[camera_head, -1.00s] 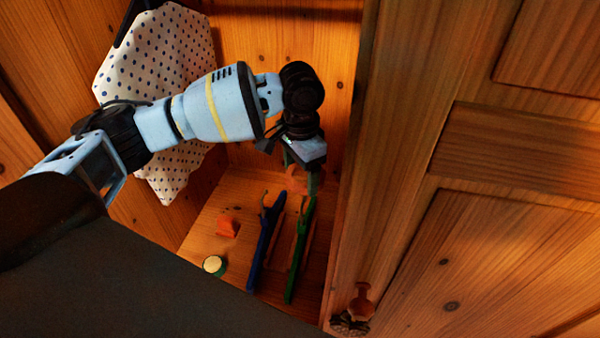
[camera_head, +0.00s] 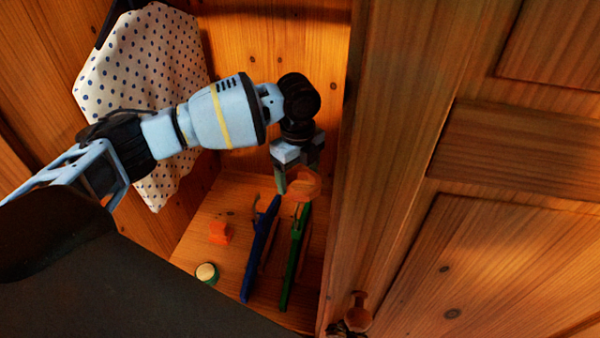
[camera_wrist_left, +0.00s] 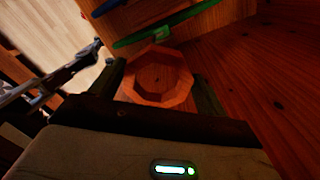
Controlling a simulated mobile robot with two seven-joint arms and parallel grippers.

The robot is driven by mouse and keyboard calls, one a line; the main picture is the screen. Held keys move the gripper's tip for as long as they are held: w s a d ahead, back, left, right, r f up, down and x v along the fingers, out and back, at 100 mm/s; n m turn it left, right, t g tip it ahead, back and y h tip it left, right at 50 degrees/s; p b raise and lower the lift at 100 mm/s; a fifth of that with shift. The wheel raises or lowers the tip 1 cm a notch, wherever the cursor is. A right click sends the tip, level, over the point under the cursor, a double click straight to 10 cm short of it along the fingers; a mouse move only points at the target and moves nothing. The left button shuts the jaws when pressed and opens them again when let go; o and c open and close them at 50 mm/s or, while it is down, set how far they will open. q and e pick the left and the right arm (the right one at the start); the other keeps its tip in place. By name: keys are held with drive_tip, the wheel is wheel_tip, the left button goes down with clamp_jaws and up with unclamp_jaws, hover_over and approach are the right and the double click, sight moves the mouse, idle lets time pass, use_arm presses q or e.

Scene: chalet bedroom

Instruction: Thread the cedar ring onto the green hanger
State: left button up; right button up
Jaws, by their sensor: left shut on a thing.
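The cedar ring (camera_head: 305,184), an orange-brown faceted hoop, is between the fingers of my left gripper (camera_head: 299,180). In the left wrist view the ring (camera_wrist_left: 157,97) shows as an open octagon with a finger on each side, and my gripper is shut on it. The green hanger (camera_head: 294,258) is in the lower wardrobe, just below the ring in the head view. In the wrist view the green hanger (camera_wrist_left: 187,17) crosses beyond the ring, apart from it as far as I can tell. My right gripper is out of view.
A blue hanger (camera_head: 260,250) is left of the green one. An orange block (camera_head: 219,232) and a small round pale-topped item (camera_head: 206,272) are on the wardrobe floor. A dotted cloth (camera_head: 140,80) hangs at left. The wooden door post (camera_head: 385,160) stands close at right.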

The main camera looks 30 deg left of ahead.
sight(296, 172)
use_arm(q)
drive_tip(key=m, duration=0.2)
drive_tip(key=w+f+m, duration=0.1)
drive_tip(key=m, duration=0.1)
drive_tip(key=a+f+m, duration=0.1)
drive_tip(key=m, duration=0.1)
drive_tip(key=shift+w+m, duration=0.3)
drive_tip(key=shift+m, duration=0.1)
drive_tip(key=shift+a+m+b, duration=0.1)
drive_tip(key=shift+m+b, duration=0.2)
drive_tip(key=shift+m, duration=0.2)
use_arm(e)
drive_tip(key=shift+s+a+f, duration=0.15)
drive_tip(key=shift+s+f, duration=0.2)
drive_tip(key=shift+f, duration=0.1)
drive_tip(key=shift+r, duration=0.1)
use_arm(q)
drive_tip(key=shift+w+r, duration=0.1)
drive_tip(key=shift+f, duration=1.25)
drive_tip(key=shift+f+b, duration=0.45)
drive_tip(key=shift+f, duration=1.05)
drive_tip(key=shift+f+b, duration=0.65)
drive_tip(key=shift+f, duration=1.75)
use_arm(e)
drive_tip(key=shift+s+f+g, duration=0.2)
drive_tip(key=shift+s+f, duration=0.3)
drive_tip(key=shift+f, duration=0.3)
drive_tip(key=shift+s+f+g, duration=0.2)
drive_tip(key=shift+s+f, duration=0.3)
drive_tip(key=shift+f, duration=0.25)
